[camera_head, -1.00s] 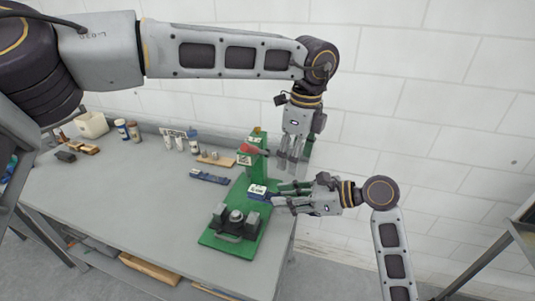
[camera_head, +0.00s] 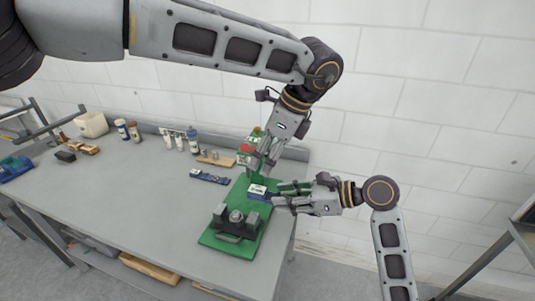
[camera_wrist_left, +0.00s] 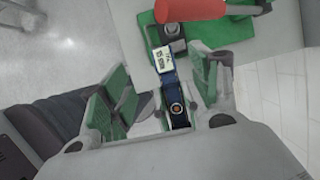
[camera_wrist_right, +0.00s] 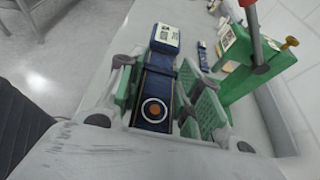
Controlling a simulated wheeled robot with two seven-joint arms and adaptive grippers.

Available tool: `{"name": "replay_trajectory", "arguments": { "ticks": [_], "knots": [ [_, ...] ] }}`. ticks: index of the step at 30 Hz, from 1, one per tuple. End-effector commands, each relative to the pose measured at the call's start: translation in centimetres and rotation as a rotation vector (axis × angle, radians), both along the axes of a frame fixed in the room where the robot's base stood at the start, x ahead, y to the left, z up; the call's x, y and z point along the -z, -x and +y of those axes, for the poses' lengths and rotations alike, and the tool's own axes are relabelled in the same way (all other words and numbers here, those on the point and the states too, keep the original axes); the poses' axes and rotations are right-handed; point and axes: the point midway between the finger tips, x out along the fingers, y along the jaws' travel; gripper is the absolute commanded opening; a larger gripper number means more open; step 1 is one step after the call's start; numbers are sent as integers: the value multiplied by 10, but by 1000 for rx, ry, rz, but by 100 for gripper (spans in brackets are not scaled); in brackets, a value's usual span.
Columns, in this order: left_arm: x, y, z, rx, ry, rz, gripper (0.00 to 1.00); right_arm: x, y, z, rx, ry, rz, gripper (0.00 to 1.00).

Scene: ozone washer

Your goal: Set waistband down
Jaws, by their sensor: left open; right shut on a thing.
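The waistband appears to be the dark blue band (camera_wrist_right: 155,95) with a white-labelled block (camera_wrist_right: 166,38) at one end and an orange-centred ring. My right gripper (camera_head: 276,200) is shut on it, with its green-padded fingers on both sides in the right wrist view (camera_wrist_right: 163,92). The band is over the green base plate (camera_head: 212,240); whether it touches anything below is hidden. My left gripper (camera_head: 265,162) is open and empty, above the band and close to the green stand. The band also shows beyond its fingers in the left wrist view (camera_wrist_left: 168,80).
A green stand (camera_wrist_right: 255,65) with a red handle (camera_head: 246,148) rises beside the grippers. A dark clamp block (camera_head: 237,222) sits on the base plate. Another blue strip (camera_head: 209,177) lies on the grey table (camera_head: 130,205). Bottles (camera_head: 193,139) stand at the back; the table's middle is clear.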

Motion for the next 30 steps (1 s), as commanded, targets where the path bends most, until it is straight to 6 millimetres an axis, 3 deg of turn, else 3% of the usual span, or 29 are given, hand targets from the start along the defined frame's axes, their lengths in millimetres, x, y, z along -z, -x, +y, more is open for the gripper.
{"name": "replay_trajectory", "arguments": {
  "ticks": [11,30],
  "knots": [
    [12,-2,4,1,2,1,62,0,0,0,0,-1,0,9],
    [79,-12,31,1,0,1,62,0,0,0,0,-1,0,9]
  ]
}}
